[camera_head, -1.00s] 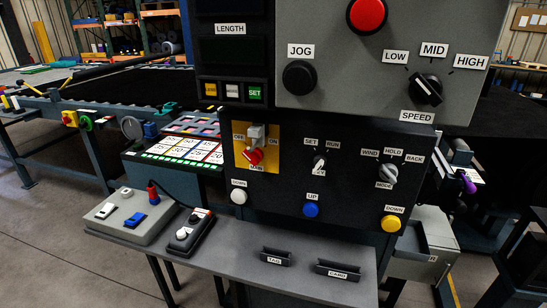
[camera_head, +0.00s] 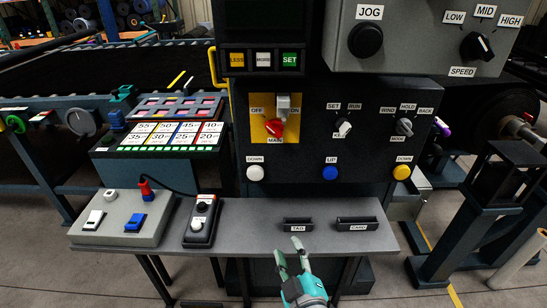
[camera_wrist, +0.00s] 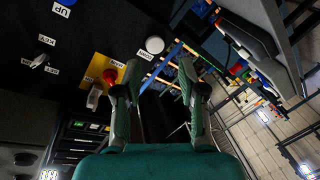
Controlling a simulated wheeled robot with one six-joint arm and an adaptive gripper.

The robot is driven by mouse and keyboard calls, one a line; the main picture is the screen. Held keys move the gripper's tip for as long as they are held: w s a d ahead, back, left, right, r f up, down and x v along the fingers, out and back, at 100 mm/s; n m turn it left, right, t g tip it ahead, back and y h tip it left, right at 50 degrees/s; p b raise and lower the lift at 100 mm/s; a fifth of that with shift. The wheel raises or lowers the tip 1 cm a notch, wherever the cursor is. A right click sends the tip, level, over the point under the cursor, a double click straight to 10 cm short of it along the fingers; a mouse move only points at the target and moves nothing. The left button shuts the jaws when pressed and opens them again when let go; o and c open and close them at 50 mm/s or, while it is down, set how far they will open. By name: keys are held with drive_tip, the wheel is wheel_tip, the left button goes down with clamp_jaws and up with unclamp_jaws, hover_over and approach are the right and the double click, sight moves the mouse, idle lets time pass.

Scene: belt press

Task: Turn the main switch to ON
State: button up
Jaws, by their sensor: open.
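The main switch is a red knob (camera_head: 273,127) on a yellow plate (camera_head: 259,134), labelled OFF on the left, ON on the right and MAIN below. A light grey block (camera_head: 283,103) sits at the plate's upper right, close to the knob. I cannot clearly tell the knob's setting. The wrist view also shows the red knob (camera_wrist: 110,76), tilted, beside the left finger. My gripper (camera_head: 289,252) is open and empty, low before the shelf's front edge, apart from the switch. Its two spread fingers also show in the wrist view (camera_wrist: 161,92).
White, blue and yellow buttons (camera_head: 330,173) line the black panel below the switch. A grey shelf (camera_head: 260,230) juts out under it, carrying a control box (camera_head: 118,222), a dark pendant (camera_head: 202,220) and two labelled holders (camera_head: 357,223). A dark stand (camera_head: 470,215) is at right.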

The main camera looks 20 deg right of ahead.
drive_tip(key=w+r+h, duration=0.2)
drive_tip(key=w+r, duration=0.4)
drive_tip(key=r, duration=0.3)
drive_tip(key=m+h, duration=0.2)
approach(274, 132)
drive_tip(key=x, duration=0.9)
drive_tip(key=shift+s, duration=0.1)
clamp_jaws()
